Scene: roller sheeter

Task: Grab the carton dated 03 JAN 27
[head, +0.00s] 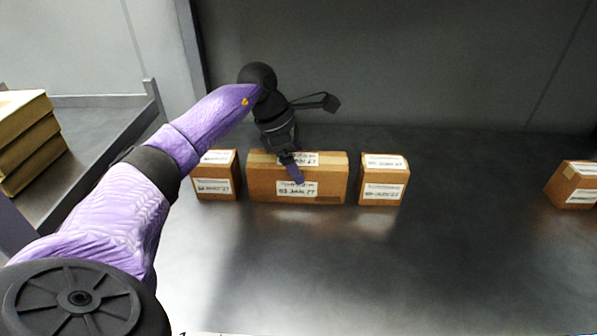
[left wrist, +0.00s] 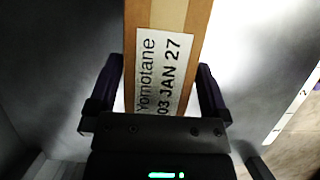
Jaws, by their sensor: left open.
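The carton dated 03 JAN 27 (head: 262,186) is the wide brown box in the middle of a row of three on the dark metal surface. Its top and front labels are partly covered by my gripper in the head view. In the left wrist view the carton (left wrist: 202,22) shows a white label reading "Yomotane 03 JAN 27". My left gripper (head: 293,171) is open over the carton, pointing down. In the left wrist view its fingers (left wrist: 160,82) stand one on each side of the carton, with slim gaps showing. My right gripper is not in view.
Smaller labelled cartons stand close on the left (head: 214,172) and right (head: 383,178) of the wide one. Another carton (head: 575,184) lies at the far right edge. A grey wall rises behind. Stacked boxes (head: 24,135) sit on a shelf at left. The front surface is clear.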

